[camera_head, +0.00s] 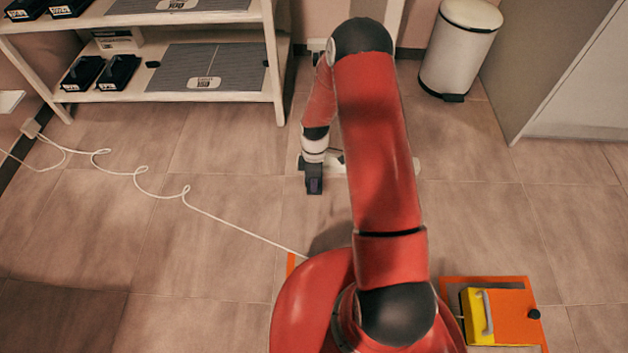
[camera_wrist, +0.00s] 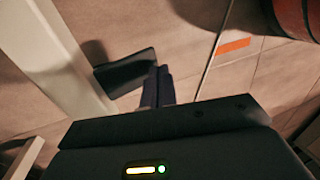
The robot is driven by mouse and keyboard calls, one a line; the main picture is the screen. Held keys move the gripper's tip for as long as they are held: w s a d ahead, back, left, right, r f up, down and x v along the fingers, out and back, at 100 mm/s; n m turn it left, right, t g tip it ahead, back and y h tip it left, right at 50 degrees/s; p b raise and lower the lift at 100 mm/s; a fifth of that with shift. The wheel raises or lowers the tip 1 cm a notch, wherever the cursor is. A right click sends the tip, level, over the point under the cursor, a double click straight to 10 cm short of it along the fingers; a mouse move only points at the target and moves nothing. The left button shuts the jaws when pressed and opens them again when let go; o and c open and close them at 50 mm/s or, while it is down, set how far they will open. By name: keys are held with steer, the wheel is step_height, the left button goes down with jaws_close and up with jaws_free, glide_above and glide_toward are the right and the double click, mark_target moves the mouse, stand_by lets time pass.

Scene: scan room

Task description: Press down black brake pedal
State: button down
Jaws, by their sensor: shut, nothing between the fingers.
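The black brake pedal (camera_wrist: 125,73) shows in the wrist view as a dark flat plate beside a white post or base part. My gripper (camera_wrist: 158,71) is shut and empty, with its fingertips right at the pedal's right edge. I cannot tell whether they touch it or are above it. In the head view my gripper (camera_head: 314,186) points down near the floor, in front of a white base (camera_head: 405,166). The pedal is mostly or fully hidden there by my arm and gripper.
A white shelf (camera_head: 279,75) with black cases stands at the back left. A white pedal bin (camera_head: 460,45) stands at the back right, near a cabinet (camera_head: 572,80). A white cable (camera_head: 215,217) crosses the floor at left. An orange-and-yellow item (camera_head: 508,318) lies at lower right.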

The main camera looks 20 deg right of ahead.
steer(key=shift+p+v, duration=0.5)
steer(key=shift+v, duration=0.3)
steer(key=shift+s, duration=0.15)
steer(key=shift+a+r, duration=0.1)
steer(key=shift+r, duration=0.05)
steer(key=s+r+p, duration=0.3)
steer(key=r, duration=1)
steer(key=shift+a+r+p, duration=0.15)
steer(key=shift+a+p, duration=0.25)
steer(key=shift+a, duration=0.05)
steer(key=shift+s, duration=0.1)
